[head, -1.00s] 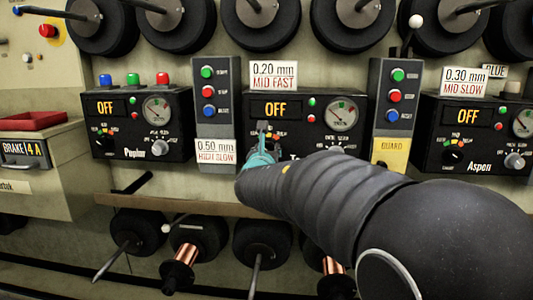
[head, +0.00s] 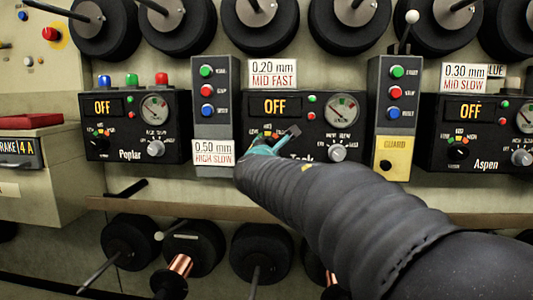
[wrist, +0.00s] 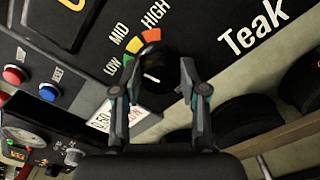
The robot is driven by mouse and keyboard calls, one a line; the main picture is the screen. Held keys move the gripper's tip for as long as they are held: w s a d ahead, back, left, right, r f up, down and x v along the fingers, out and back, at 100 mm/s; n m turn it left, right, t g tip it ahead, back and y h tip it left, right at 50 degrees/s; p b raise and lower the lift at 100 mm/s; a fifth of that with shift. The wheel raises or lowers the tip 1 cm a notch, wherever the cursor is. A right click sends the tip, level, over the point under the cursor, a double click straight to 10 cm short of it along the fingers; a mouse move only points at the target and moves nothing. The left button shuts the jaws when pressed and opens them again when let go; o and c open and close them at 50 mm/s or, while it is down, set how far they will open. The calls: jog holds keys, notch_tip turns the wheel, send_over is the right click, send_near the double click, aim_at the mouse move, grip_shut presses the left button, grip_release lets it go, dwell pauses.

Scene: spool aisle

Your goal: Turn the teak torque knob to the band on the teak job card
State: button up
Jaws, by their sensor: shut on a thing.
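The Teak panel (head: 258,127) is black, with a display reading OFF and a dial gauge. Its torque knob (wrist: 153,66) is black with a short white mark, beside a green, yellow and red arc (wrist: 136,44) labelled LOW, MID, HIGH. My gripper (wrist: 159,72) is shut on the knob, one finger on each side. The white mark lies on the knob's lower side in the wrist view, away from the arc. In the head view my gripper (head: 278,142) partly covers the knob and the Teak name. A card (head: 273,74) reading "0.20 mm MID FAST" sits above the panel.
The Poplar panel (head: 128,132) is to the left and the Aspen panel (head: 480,140) to the right. Button columns stand either side of Teak (head: 215,128). Other cards read "0.50 mm HIGH SLOW" (head: 213,152) and "0.30 mm MID SLOW" (head: 465,78). A shelf edge (head: 130,203) runs below.

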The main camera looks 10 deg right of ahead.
jog(key=shift+m, duration=1)
jog(key=o, duration=1.1)
jog(key=shift+o, duration=0.2)
jog(key=v, duration=1.2)
